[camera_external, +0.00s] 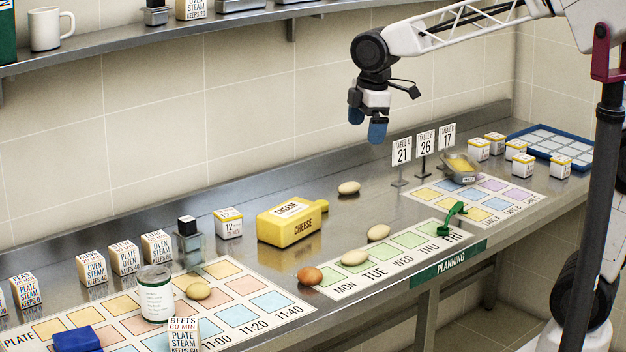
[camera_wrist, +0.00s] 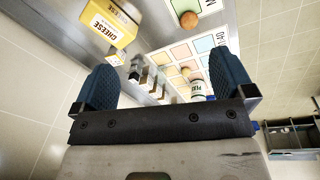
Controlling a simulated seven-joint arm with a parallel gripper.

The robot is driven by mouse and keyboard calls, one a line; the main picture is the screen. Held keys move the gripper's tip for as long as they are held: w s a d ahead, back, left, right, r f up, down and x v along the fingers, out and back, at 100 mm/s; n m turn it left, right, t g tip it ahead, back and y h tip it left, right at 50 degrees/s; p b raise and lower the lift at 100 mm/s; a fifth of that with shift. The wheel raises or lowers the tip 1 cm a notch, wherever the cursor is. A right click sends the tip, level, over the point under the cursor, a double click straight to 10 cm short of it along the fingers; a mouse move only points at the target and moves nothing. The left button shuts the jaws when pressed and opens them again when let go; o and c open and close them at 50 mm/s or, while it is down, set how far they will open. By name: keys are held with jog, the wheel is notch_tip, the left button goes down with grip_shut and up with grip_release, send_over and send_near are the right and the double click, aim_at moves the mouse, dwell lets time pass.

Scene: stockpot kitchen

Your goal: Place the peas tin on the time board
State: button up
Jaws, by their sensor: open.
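The peas tin (camera_external: 156,298) is a white-labelled can with green bands. It stands upright on the time board (camera_external: 300,305), the sheet of coloured squares marked 11:00, 11:20 and 11:40 at lower left. In the wrist view the tin (camera_wrist: 202,90) shows near the right finger, well beyond it, and the time board (camera_wrist: 221,38) runs along the upper right. My gripper (camera_external: 367,130) is high above the back of the counter, far to the right of the tin. Its blue fingers (camera_wrist: 163,82) are open and nothing is between them.
A yellow cheese block (camera_external: 288,222), a brown egg (camera_external: 309,275) and several paler eggs lie mid-counter. Small labelled boxes (camera_external: 92,268) line the back left, beside a dark-capped jar (camera_external: 188,240). A blue object (camera_external: 76,339) lies front left. Table signs (camera_external: 425,142) stand at right.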

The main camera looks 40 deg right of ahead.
jog(key=s+d+f+m, duration=0.3)
jog(key=s+d+m, duration=0.4)
jog(key=s+d, duration=0.2)
jog(key=s+d+f+m+t, duration=0.1)
jog(key=s+d+f+m, duration=0.2)
jog(key=s+d+m, duration=0.4)
jog(key=s+d, duration=0.3)
jog(key=s, duration=0.4)
jog(key=shift+s+d+f+h, duration=0.25)
jog(key=shift+s+f+h, duration=0.05)
jog(key=shift+f, duration=0.1)
